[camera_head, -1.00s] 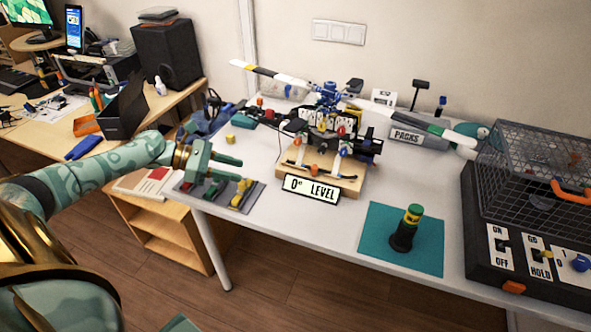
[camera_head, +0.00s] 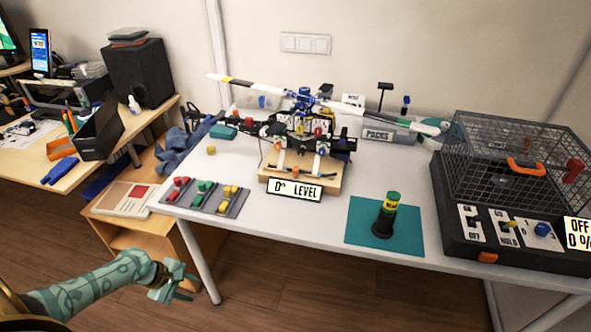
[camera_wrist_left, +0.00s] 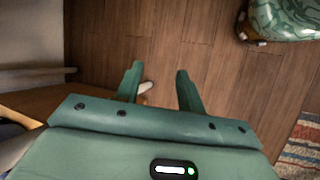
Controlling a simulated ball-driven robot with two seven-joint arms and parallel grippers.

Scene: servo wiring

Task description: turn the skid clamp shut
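The model helicopter (camera_head: 305,122) stands on a wooden stand (camera_head: 329,183) in the middle of the white table. Small orange parts at its skids (camera_head: 297,171) show at the front of the stand above the "0° LEVEL" sign (camera_head: 294,190). They look like the clamp area, but are too small to tell whether a clamp is open or shut. My left gripper (camera_head: 188,283) is low, in front of the table's left front edge, well away from the stand. In the left wrist view its two fingers (camera_wrist_left: 158,88) are apart with nothing between them, above the wooden floor. My right gripper is not in view.
A grey tray with coloured connectors (camera_head: 235,207) lies at the table's left front. A teal mat (camera_head: 358,235) carries a dark green-and-yellow-topped tool (camera_head: 385,215). A caged box with switches (camera_head: 445,215) stands at right. A table leg (camera_head: 198,262) is near my left gripper.

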